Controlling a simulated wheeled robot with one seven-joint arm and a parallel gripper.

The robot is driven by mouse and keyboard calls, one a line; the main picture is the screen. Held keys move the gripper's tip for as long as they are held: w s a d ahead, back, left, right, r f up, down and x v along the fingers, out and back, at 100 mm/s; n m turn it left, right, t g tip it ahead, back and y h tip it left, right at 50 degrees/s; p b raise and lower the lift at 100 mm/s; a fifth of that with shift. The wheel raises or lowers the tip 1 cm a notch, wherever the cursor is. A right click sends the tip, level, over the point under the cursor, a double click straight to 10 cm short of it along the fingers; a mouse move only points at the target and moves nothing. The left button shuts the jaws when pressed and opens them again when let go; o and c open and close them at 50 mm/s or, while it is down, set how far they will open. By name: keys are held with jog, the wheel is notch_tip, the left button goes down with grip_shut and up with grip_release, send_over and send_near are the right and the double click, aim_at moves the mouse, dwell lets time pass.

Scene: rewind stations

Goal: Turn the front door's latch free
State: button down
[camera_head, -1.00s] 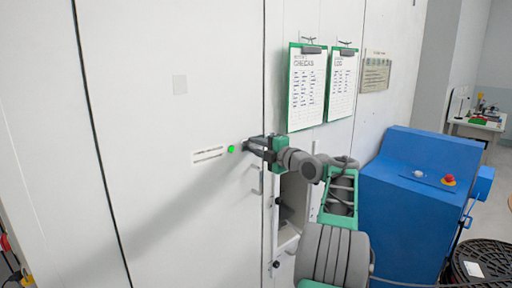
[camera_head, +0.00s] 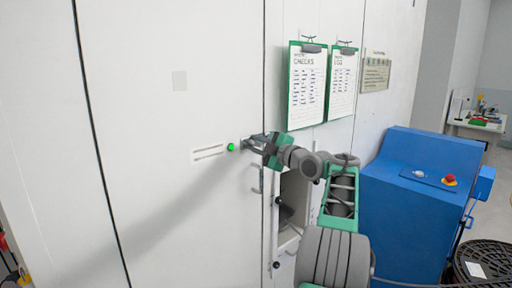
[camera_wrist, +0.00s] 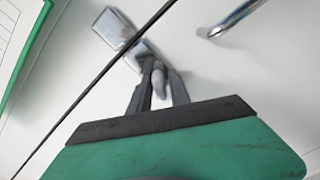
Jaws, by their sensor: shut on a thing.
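The front door (camera_head: 180,140) is a tall white panel, standing flush along its right seam. Its small metal latch (camera_wrist: 116,29) lies by the dark seam in the wrist view. My gripper (camera_wrist: 159,75) is shut on the latch, with its grey fingers around the part on the door's side. In the head view my gripper (camera_head: 252,142) is tilted and mostly hides the latch. A bright metal door handle (camera_wrist: 236,16) is apart from my fingers and shows below my gripper in the head view (camera_head: 257,180).
Two green clipboards (camera_head: 307,85) hang above and right of my gripper. A blue cabinet (camera_head: 410,215) with a red button (camera_head: 450,180) stands at right.

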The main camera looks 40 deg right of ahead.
jog(key=m+p, duration=0.1)
jog(key=m, duration=0.5)
jog(key=m+p, duration=0.2)
jog(key=m, duration=0.4)
dwell(0.5)
jog(key=c, duration=1.4)
grip_release()
jog(key=shift+c, duration=0.2)
jog(key=s+b, duration=0.1)
jog(key=s, duration=0.6)
jog(key=shift+s+d+b, duration=0.15)
jog(key=shift+s+b, duration=0.25)
jog(key=shift+m, duration=0.3)
